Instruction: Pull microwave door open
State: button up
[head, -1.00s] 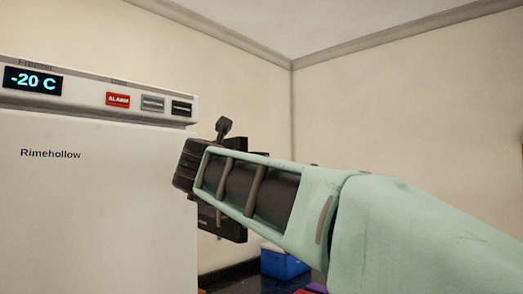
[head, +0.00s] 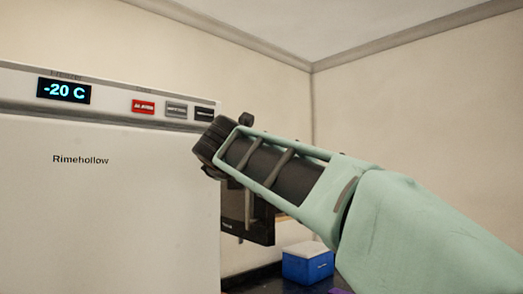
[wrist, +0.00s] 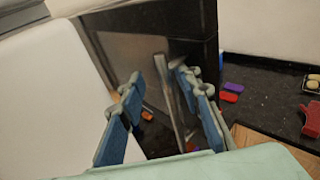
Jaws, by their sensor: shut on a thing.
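The dark microwave (head: 259,222) shows only in part in the head view, behind my arm and beside the freezer. In the wrist view its dark body (wrist: 190,22) and greyish door front (wrist: 128,55) fill the upper middle. A long pale bar, the door handle (wrist: 174,104), runs between my blue-padded fingers, nearer the right finger. My gripper (wrist: 160,84) is shut on this handle. In the head view my gripper (head: 208,143) is at the freezer's right edge, its fingertips hidden. How far the door stands from the body is unclear.
A white freezer (head: 105,205) stands close on the left. A blue cooler box (head: 308,264) sits on the dark counter at the right. In the wrist view, a purple item (wrist: 233,87), a red item (wrist: 228,97) and a red mitt-like thing (wrist: 296,122) lie to the right.

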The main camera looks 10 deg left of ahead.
jog(key=s+a, duration=0.2)
jog(key=s, duration=0.1)
jog(key=s+a, duration=0.2)
jog(key=s, duration=0.2)
jog(key=s+a, duration=0.1)
jog(key=s, duration=0.3)
jog(key=shift+a+r+b, duration=0.15)
jog(key=shift+a+b, duration=0.25)
dwell(0.5)
jog(key=shift+w, duration=0.1)
dwell(0.4)
